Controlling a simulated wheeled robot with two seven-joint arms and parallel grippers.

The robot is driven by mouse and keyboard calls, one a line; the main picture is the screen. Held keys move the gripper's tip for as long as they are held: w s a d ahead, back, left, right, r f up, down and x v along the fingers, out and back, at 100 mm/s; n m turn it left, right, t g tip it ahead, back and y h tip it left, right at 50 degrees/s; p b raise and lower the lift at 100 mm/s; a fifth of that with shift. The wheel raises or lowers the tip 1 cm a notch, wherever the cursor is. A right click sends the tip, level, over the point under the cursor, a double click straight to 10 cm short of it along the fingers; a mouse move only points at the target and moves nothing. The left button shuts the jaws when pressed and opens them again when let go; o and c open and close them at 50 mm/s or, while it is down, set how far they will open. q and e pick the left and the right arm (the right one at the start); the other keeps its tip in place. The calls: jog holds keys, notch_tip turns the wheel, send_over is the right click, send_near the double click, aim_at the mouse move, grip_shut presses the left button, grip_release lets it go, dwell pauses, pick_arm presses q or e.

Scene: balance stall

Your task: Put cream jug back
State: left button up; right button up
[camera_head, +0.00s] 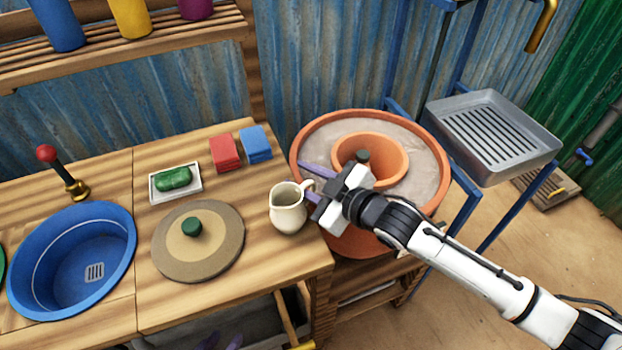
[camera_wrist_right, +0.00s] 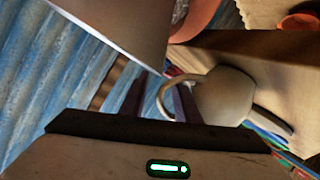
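The cream jug (camera_head: 288,208) stands upright on the wooden counter near its right edge, with its handle to the right. My right gripper (camera_head: 309,184) is at the handle, its two purple fingers apart on either side of it. In the right wrist view the jug (camera_wrist_right: 224,97) lies ahead, and its looped handle shows between the fingers (camera_wrist_right: 168,98). I cannot tell whether a finger touches it. The tips of my left gripper (camera_head: 222,342) show at the bottom edge, below the counter front, apart and empty; the rest is out of frame.
A terracotta basin (camera_head: 434,150) stands right of the jug, under my right arm. A round board with a green knob (camera_head: 191,227), a soap dish (camera_head: 154,195), red (camera_head: 224,153) and blue (camera_head: 256,144) stacks and a blue sink (camera_head: 65,285) are to the left.

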jog(key=v, duration=1.2)
